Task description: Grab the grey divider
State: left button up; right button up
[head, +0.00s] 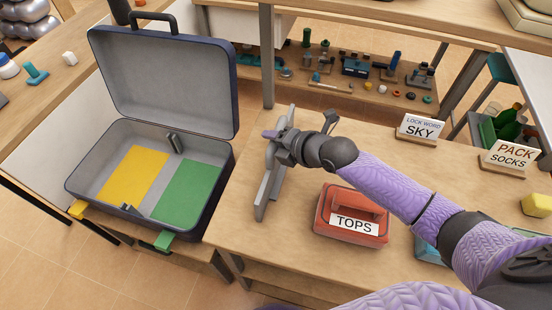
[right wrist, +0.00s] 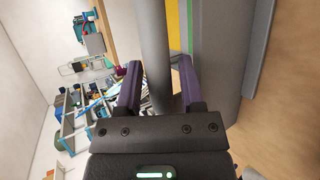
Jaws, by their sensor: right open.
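The grey divider (head: 263,200) stands on the table just right of the open suitcase; my gripper hides part of it. My right gripper (head: 273,137) is at its upper part, open. In the right wrist view, a grey bar (right wrist: 155,45) of the divider passes between the open fingers of the gripper (right wrist: 158,85), with a gap visible on the left; contact on the right is unclear. A wide grey panel (right wrist: 215,55) lies beyond the right finger. My left gripper is not in view.
The suitcase (head: 85,180) has a yellow floor area (head: 132,174), a green one (head: 187,193) and small grey brackets between them. A red TOPS box (head: 325,215) stands near my right forearm.

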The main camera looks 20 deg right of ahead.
jog(key=shift+w+a+f, duration=0.1)
jog(key=shift+w+f, duration=0.05)
jog(key=shift+w, duration=0.05)
grip_shut()
dwell(1.3)
